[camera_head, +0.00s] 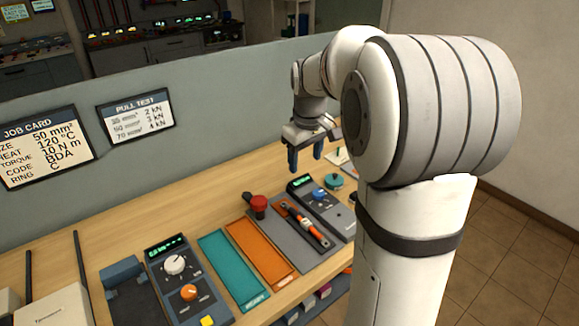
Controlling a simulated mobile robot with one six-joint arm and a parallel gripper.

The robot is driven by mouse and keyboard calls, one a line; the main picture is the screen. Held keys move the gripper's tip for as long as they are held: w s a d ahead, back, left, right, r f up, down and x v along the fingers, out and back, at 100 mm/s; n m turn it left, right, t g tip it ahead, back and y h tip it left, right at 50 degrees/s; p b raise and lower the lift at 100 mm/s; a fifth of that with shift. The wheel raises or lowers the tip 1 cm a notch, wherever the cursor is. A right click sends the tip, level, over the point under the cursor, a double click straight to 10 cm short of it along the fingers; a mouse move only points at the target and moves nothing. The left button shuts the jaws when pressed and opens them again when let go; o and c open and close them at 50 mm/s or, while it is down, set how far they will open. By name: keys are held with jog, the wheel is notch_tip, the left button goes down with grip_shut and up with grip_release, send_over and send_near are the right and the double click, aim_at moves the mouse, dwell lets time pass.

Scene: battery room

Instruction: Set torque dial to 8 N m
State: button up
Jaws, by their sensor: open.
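My gripper (305,158) is open and empty, with its fingers pointing down above the back of the bench. A dark box (303,184) with a green display has a blue knob (319,194); it stands below my gripper, apart from it. Another dark box (157,251) at the front left has a green display, a white knob (175,264) and an orange knob (189,292). I cannot tell for sure which knob is the torque dial; the labels and displays are too small to read. An orange and black tool (305,223) lies on a grey mat.
A red knob-like part (258,205), a teal round part (333,181), a teal tray (230,268) and an orange tray (259,252) are on the wooden bench. My arm hides the bench's right end.

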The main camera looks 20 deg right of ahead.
jog(key=w+d+f+n+b, duration=0.1)
jog(key=w+d+f+b, duration=0.1)
jog(key=w+d+f, duration=0.4)
jog(key=n+g+b, duration=0.2)
send_over(319, 192)
notch_tip(319, 192, down, 10)
jog(key=shift+f, duration=0.2)
notch_tip(319, 192, down, 8)
jog(key=shift+r+p, duration=0.1)
jog(key=shift+p, duration=0.6)
jog(key=c, duration=1)
